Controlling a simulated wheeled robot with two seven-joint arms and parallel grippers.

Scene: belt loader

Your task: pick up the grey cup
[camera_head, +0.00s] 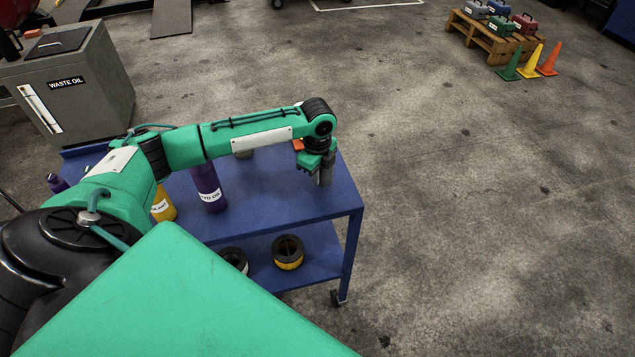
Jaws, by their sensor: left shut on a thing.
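My left gripper (322,172) points down over the right end of the blue cart (270,200). It is shut on a small grey thing (326,177), which looks like the grey cup. The fingers hide much of it, and I cannot tell whether it touches the cart top. My right gripper is not in view.
A purple bottle (208,188) and a yellow bottle (162,205) stand on the cart, left of the gripper. An orange thing (298,145) and a grey thing (245,154) are partly hidden by my arm. Filters (288,252) lie on the lower shelf.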

